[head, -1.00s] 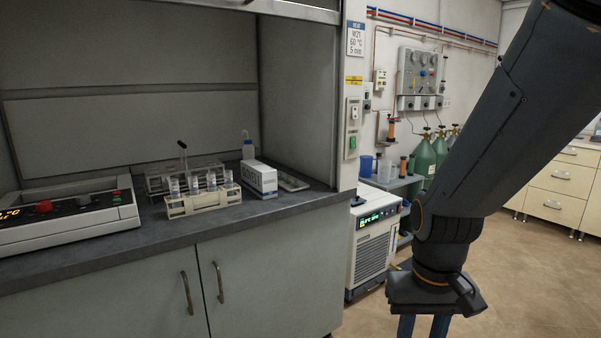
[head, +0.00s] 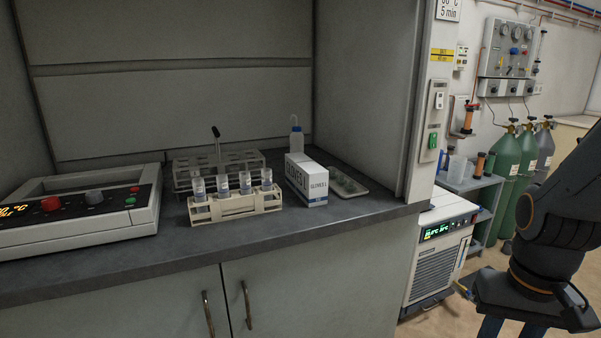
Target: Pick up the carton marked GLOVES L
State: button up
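My gripper (head: 512,329) is at the bottom right edge, pointing down, well right of and apart from the carton. Its blue fingers are spread with a gap between them and nothing visible in it. Their tips are cut off by the frame's lower edge.
A cream rack (head: 236,207) with several tubes stands left of the carton, a clear rack (head: 218,165) behind it. A wash bottle (head: 296,138) is behind the carton, a shallow tray (head: 344,181) to its right. The hood's side post (head: 432,110) and a chiller (head: 437,255) lie between carton and gripper.

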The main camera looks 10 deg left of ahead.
aim_at(308, 179)
jog(key=u, duration=0.5)
jog(key=i, duration=0.75)
jog(key=u, duration=0.6)
